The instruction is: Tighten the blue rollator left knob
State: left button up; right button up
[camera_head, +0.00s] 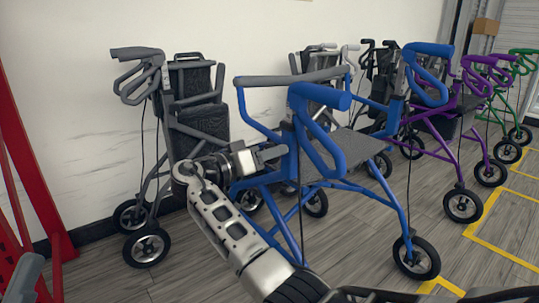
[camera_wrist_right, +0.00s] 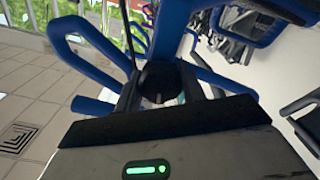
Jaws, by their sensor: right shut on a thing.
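The blue rollator (camera_head: 345,150) stands in the middle of the head view, with its blue handles raised and a dark grey seat. My right arm reaches up to its left upright from the lower middle. My right gripper (camera_head: 272,153) is at that upright, below the left handle. In the right wrist view a round black knob (camera_wrist_right: 158,82) sits on the blue frame between the finger ends. The gripper is shut on this knob, and the fingers partly hide it. In the head view the knob is hidden. My left gripper does not show.
A grey rollator (camera_head: 200,112) stands close on the left by the white wall. Purple (camera_head: 458,125) and green (camera_head: 517,65) rollators stand to the right. A red frame (camera_head: 30,165) is at the far left. Yellow lines (camera_head: 500,250) mark the floor at right.

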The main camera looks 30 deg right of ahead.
jog(key=shift+m, duration=1.1)
jog(key=o, duration=1)
jog(key=shift+a, duration=0.3)
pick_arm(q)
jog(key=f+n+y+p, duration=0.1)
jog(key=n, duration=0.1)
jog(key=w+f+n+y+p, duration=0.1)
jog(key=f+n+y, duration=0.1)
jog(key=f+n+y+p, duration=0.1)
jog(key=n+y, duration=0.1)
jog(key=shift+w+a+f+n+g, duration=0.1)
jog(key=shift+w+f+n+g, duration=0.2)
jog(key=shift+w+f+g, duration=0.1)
pick_arm(e)
jog(key=a, duration=0.5)
jog(key=s+a, duration=0.1)
jog(key=a, duration=0.9)
jog(key=shift+s+a, duration=0.15)
jog(key=shift+a, duration=0.05)
